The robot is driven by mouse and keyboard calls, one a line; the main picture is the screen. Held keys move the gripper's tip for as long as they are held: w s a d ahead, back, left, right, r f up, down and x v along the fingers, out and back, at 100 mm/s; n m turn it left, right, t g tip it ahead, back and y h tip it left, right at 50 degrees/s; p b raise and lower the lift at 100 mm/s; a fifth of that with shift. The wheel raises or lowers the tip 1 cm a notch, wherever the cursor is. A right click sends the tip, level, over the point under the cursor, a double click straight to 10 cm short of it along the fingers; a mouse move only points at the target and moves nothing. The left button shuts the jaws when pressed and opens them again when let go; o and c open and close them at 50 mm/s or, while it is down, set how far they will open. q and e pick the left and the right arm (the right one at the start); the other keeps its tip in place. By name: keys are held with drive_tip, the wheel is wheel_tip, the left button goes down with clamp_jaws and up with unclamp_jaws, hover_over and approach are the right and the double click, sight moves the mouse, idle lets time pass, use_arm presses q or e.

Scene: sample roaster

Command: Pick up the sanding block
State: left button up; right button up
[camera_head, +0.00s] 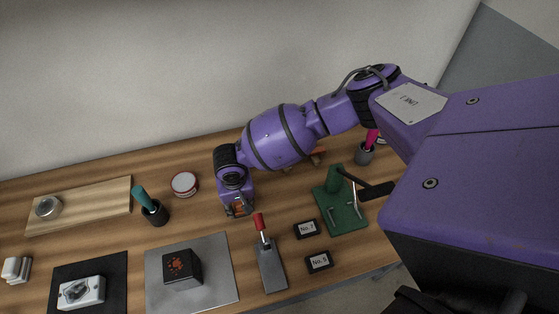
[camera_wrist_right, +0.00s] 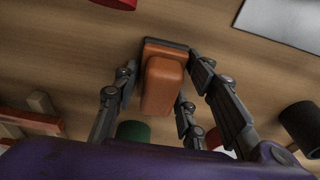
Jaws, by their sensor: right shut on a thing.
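The sanding block (camera_wrist_right: 162,84) has an orange-brown grip on a dark, flat base. In the wrist view it sits between the fingers of my right gripper (camera_wrist_right: 165,72), which is shut on it. In the head view my right gripper (camera_head: 238,211) points down at the middle of the bench, and a bit of the orange block (camera_head: 239,207) shows between its fingers. I cannot tell whether the block's base touches the wood. My left gripper is in neither view.
A round red-and-white tin (camera_head: 184,184) and a dark cup with a teal-handled tool (camera_head: 155,214) stand left. A dark box stands on a grey sheet (camera_head: 222,293).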

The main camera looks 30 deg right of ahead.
drive_tip(key=shift+w+r, duration=0.1)
drive_tip(key=shift+r, duration=0.2)
drive_tip(key=r, duration=0.3)
drive_tip(key=shift+s+a+r+p, duration=0.2)
drive_tip(key=shift+a+r+p, duration=0.05)
drive_tip(key=shift+p, duration=0.1)
use_arm(q)
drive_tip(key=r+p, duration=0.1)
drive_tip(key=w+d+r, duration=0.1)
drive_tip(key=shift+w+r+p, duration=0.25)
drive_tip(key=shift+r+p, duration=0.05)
drive_tip(key=shift+p, duration=0.05)
use_arm(e)
drive_tip(key=s+a+r, duration=0.9)
drive_tip(key=shift+s, duration=0.4)
drive_tip(key=shift+a, duration=0.1)
drive_tip(key=o, duration=0.5)
drive_tip(key=shift+c, duration=1.5)
